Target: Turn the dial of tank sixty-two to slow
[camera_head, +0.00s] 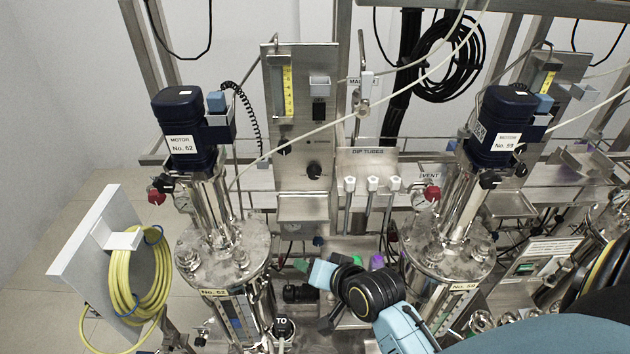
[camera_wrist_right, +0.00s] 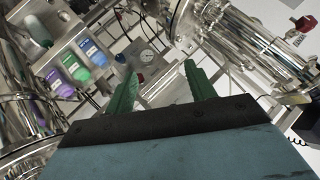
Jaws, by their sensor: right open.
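Tank sixty-two (camera_head: 222,262) is the steel vessel on the left, under the dark blue motor (camera_head: 185,130) labelled No. 62. A steel control panel (camera_head: 300,120) stands behind and right of it. A black dial (camera_head: 314,170) sits low on this panel, with a smaller black knob (camera_head: 284,149) up and left of it. The dial's setting is too small to read. My right gripper (camera_wrist_right: 160,72) has its two green fingers apart, with nothing between them. In the head view the right gripper (camera_head: 303,266) is below the panel, right of tank sixty-two, clear of the dial. My left gripper is out of view.
A second tank (camera_head: 450,268) with motor No. 59 (camera_head: 505,125) stands on the right. A dip tube rack (camera_head: 367,162) is between the tanks. A yellow hose (camera_head: 122,280) hangs at left.

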